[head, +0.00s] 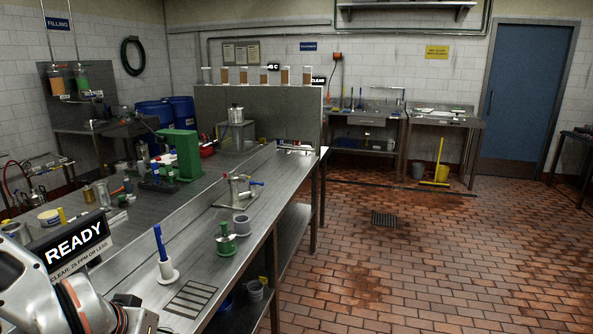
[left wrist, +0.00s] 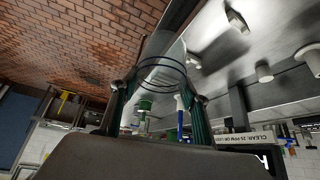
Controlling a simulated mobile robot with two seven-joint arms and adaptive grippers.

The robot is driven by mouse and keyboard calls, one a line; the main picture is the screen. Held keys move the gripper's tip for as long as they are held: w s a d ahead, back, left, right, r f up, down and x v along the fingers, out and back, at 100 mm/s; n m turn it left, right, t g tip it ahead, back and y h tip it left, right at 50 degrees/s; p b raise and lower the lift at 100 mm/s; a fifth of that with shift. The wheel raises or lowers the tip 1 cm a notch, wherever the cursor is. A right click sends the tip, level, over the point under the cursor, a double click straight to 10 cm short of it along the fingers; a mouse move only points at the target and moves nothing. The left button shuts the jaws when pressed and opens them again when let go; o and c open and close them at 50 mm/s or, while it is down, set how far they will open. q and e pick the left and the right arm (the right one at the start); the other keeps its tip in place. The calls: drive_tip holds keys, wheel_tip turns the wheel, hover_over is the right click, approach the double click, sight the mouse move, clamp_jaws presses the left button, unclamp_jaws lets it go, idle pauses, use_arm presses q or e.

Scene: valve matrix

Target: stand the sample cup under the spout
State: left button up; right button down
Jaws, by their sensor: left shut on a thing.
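In the left wrist view my left gripper (left wrist: 158,92) has its dark green fingers closed on the two sides of a clear, thin-walled cup (left wrist: 160,62). Its round rim and outline show as dark rings, and it is held off any surface I can see. The head view shows only part of my left arm at the lower left; the gripper and cup are outside it. A small metal fixture with a blue lever (head: 240,190) stands on the bench in the head view; I cannot clearly make out a spout on it. My right gripper is in neither view.
On the steel bench are a grey cup (head: 241,225), a green-based fitting (head: 225,241), a blue-handled tool on a white base (head: 164,256) and a dark slotted grate (head: 190,298). A READY sign (head: 76,245) stands at the left. A green press (head: 182,154) is farther back.

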use_arm(q)
drive_tip(key=shift+s+d+f, duration=0.1)
drive_tip(key=shift+d+f, duration=0.25)
drive_tip(key=shift+d, duration=0.2)
drive_tip(key=shift+s+d+f, duration=0.1)
drive_tip(key=shift+d+f, duration=0.25)
drive_tip(key=shift+d, duration=0.2)
drive_tip(key=w+a+r+n+y, duration=0.15)
drive_tip(key=a+r, duration=0.25)
drive_tip(key=a, duration=0.6)
drive_tip(key=a+r+n+y, duration=0.1)
drive_tip(key=a+r+n, duration=0.2)
drive_tip(key=a, duration=0.7)
drive_tip(key=s+a+f+n+g+y, duration=0.1)
drive_tip(key=s+a+f+n, duration=0.3)
drive_tip(key=a, duration=0.4)
drive_tip(key=d+f+m, duration=0.3)
drive_tip(key=d+f, duration=0.2)
drive_tip(key=d, duration=0.4)
drive_tip(key=d+m+h, duration=0.1)
drive_tip(key=d+m, duration=0.1)
drive_tip(key=d, duration=0.4)
drive_tip(key=w+d+r+m+h, duration=0.1)
drive_tip(key=d, duration=0.5)
drive_tip(key=w+d+r+m+t+h, duration=0.1)
drive_tip(key=d+m, duration=0.1)
drive_tip(key=d, duration=0.5)
drive_tip(key=shift+w+r+m+h, duration=0.1)
drive_tip(key=shift+w+m+h, duration=0.15)
drive_tip(key=shift+m+h, duration=0.1)
